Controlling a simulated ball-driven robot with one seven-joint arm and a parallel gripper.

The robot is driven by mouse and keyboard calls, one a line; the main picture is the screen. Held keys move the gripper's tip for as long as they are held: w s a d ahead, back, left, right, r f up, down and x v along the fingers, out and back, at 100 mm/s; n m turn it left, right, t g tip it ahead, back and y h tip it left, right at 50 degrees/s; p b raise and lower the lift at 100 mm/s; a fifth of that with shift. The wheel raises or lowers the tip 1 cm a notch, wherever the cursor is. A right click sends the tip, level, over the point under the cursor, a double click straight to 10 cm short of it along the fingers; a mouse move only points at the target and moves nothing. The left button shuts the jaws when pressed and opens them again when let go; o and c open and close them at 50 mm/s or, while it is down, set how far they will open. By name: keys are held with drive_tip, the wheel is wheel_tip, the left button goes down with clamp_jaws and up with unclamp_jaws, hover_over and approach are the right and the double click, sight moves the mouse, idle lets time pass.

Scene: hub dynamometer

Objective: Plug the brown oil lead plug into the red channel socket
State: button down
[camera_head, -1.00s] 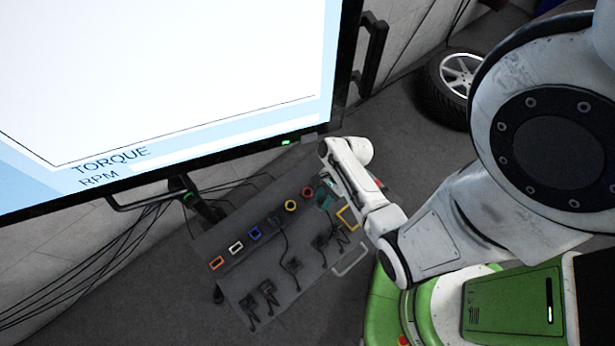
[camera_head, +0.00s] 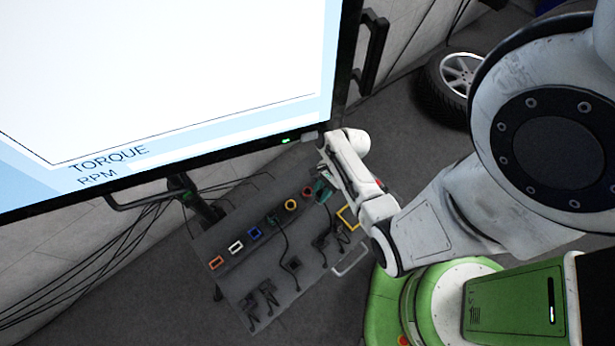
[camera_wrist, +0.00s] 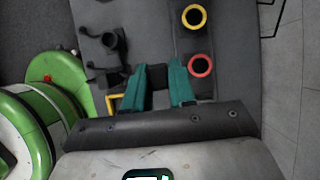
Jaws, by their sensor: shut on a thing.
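My gripper (camera_head: 323,189) is over the right end of the grey panel, close to the red channel socket (camera_head: 308,191). In the wrist view its two teal fingers (camera_wrist: 160,88) are a little apart, closed on a dark piece between them. This seems to be the brown oil lead plug, but it is mostly hidden and its colour cannot be told. The red socket shows as an empty ring in the wrist view (camera_wrist: 200,66), right of the fingertips and apart from them.
Yellow (camera_head: 291,204), blue (camera_head: 254,233), white (camera_head: 236,247) and orange (camera_head: 216,262) sockets line the panel (camera_head: 235,275). A cabled plug sits at the teal socket (camera_head: 272,219). Several dark leads lie along the panel's front. The big screen (camera_head: 200,80) hangs close above; a wheel (camera_head: 460,75) stands behind.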

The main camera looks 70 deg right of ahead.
drive_tip(key=shift+w+d+b, duration=0.25)
drive_tip(key=shift+w+d, duration=0.3)
drive_tip(key=shift+w, duration=0.3)
drive_tip(key=shift+w+d+b, duration=0.25)
drive_tip(key=shift+w+d, duration=0.3)
drive_tip(key=shift+w, duration=0.25)
drive_tip(key=shift+w+d+b, duration=0.25)
drive_tip(key=shift+w+d, duration=0.3)
drive_tip(key=shift+w, duration=0.3)
drive_tip(key=shift+f, duration=0.45)
drive_tip(key=shift+f+b, duration=1.3)
drive_tip(key=shift+f, duration=0.2)
drive_tip(key=c, duration=0.8)
unclamp_jaws()
drive_tip(key=shift+c, duration=0.2)
drive_tip(key=shift+r, duration=0.15)
drive_tip(key=p+v, duration=0.1)
drive_tip(key=v, duration=0.9)
drive_tip(key=shift+s+r, duration=0.15)
drive_tip(key=shift+r, duration=0.1)
